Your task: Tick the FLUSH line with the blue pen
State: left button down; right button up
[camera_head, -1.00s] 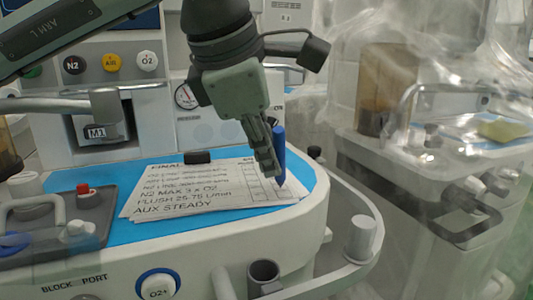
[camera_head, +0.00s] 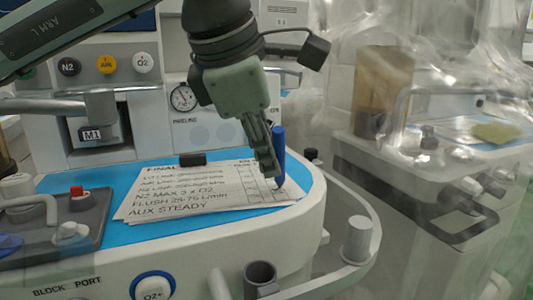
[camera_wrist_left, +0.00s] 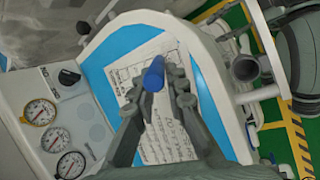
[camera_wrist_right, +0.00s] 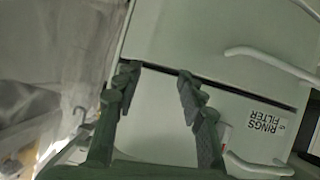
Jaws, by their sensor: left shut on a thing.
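The blue pen (camera_head: 279,150) stands roughly upright, point down, over the right-hand box column of the printed checklist (camera_head: 150,208). My left gripper (camera_head: 270,160) is shut on the pen. In the left wrist view the pen (camera_wrist_left: 154,75) sits between the fingertips (camera_wrist_left: 158,98), above the sheet (camera_wrist_left: 165,145). The FLUSH line (camera_head: 178,200) is in the lower part of the list, and the pen's point is at or just above the sheet near the right end of the lower rows. I cannot tell whether it touches or has left a mark. My right gripper (camera_wrist_right: 158,92) is open and empty.
The sheets lie on a blue cart top (camera_head: 100,180), with a black block (camera_head: 193,159) at their upper edge. A grey tray (camera_head: 85,225) stands at left. A curved rail (camera_head: 372,215) runs at right. Drawers labelled RINGS FILTER (camera_wrist_right: 265,124) face my right gripper.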

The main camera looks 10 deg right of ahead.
pick_arm(q)
notch_tip(320, 180, up, 7)
jog(key=p, duration=0.4)
dwell(0.4)
dwell(0.5)
